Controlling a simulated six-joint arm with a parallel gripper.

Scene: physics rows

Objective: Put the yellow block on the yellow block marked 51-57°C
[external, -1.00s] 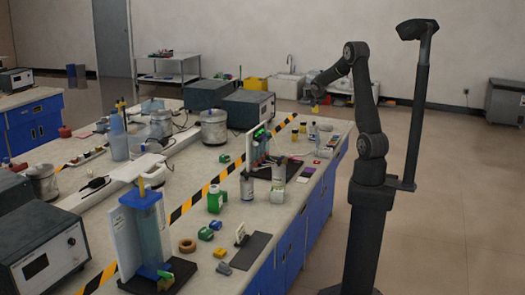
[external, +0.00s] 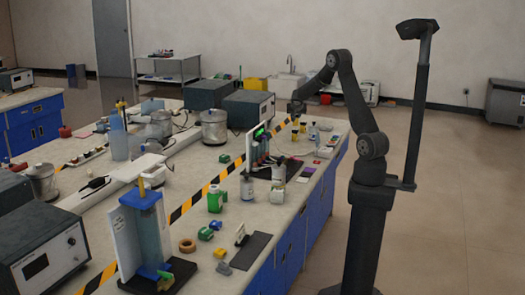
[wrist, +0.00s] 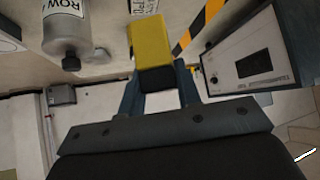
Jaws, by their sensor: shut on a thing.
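My gripper (wrist: 158,78) is shut on a yellow block (wrist: 150,42), seen large in the wrist view between the two fingers. The block's lower end looks dark in shadow. In the external view my gripper (external: 297,112) is above the far part of the bench, near the grey instrument box and the striped tape. I cannot make out a 51-57°C mark in any view. Small yellow items (external: 295,137) stand on the bench beyond the black rack, too small to identify.
A bottle labelled "ROW" (wrist: 66,32) shows upper left in the wrist view, and a box with a dark display (wrist: 252,62) at right. A black rack with tubes (external: 268,160), a green bottle (external: 215,200) and a roll of tape (external: 187,245) are on the bench.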

